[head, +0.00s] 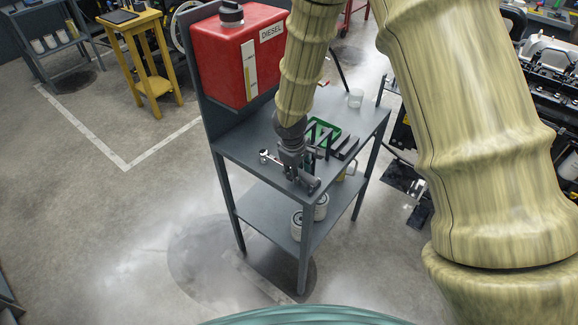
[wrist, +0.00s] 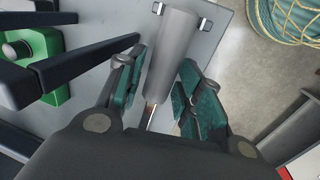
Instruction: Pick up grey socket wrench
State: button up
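The grey socket wrench lies on the grey workbench (head: 240,150) near its front edge. Its grey cylindrical handle (wrist: 172,50) shows in the wrist view, with a thin shiny shaft (wrist: 150,115) running down towards my gripper's body. In the head view the handle's end (head: 311,184) shows beside my gripper, and a shiny metal end (head: 264,156) shows to the left. My gripper (head: 299,172) points down at the bench. In the wrist view its teal-padded fingers (wrist: 162,72) are apart, one on each side of the handle. Whether either pad touches it is unclear.
A green holder with dark bars (head: 322,130) stands close behind my gripper; its green part (wrist: 52,62) is left in the wrist view. A red diesel tank (head: 228,62) stands at the back left. White canisters (head: 297,226) sit on the lower shelf.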

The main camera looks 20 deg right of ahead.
jog(key=shift+w+d+f, duration=0.1)
jog(key=shift+f, duration=0.55)
grip_shut()
jog(key=shift+r, duration=0.2)
